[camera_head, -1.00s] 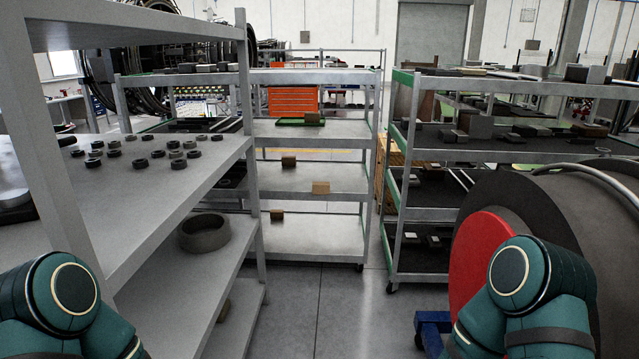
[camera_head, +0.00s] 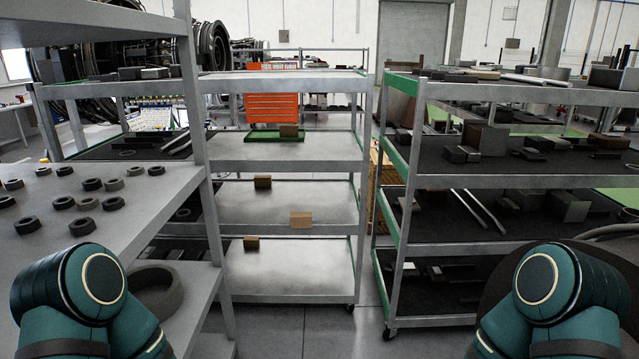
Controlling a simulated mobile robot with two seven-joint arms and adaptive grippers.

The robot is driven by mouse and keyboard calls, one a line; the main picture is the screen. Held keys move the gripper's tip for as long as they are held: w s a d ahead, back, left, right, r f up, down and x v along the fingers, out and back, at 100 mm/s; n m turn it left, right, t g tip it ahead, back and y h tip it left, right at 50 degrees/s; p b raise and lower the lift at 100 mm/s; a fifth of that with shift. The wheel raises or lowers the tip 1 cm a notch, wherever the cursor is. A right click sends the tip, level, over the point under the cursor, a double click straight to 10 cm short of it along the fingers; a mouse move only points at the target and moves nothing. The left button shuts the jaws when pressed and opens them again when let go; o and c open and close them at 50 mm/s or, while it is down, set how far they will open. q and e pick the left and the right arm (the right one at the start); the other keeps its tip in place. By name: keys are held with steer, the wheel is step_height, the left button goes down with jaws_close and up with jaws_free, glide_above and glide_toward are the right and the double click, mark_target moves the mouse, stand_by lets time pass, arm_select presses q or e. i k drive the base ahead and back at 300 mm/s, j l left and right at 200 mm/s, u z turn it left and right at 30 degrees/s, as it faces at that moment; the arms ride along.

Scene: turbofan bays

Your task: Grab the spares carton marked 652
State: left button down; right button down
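Several small brown cartons stand on the grey shelf cart (camera_head: 285,148) ahead. One carton (camera_head: 289,131) is on a green tray on the upper shelf. Two more, a darker carton (camera_head: 263,182) and a lighter carton (camera_head: 301,220), are on the shelf below. Another carton (camera_head: 251,243) is on the bottom shelf. All are too small to read any marking, so I cannot tell which is 652. Only teal parts of my two arms show at the bottom left and right. Neither gripper is in view.
A grey shelf unit with black rings (camera_head: 88,204) and a larger ring (camera_head: 156,290) stands close at the left. A green-edged cart (camera_head: 395,165) with dark shelves stands at the right. Clear floor (camera_head: 290,326) lies before the grey cart. An orange tool chest (camera_head: 275,98) is behind.

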mark_target(297, 220)
steer(key=i, duration=1.45)
steer(key=i+l+z, duration=0.15)
steer(key=i, duration=0.45)
steer(key=i+l+z, duration=0.2)
steer(key=i, duration=0.45)
steer(key=i+l+z, duration=0.1)
steer(key=i+l, duration=0.25)
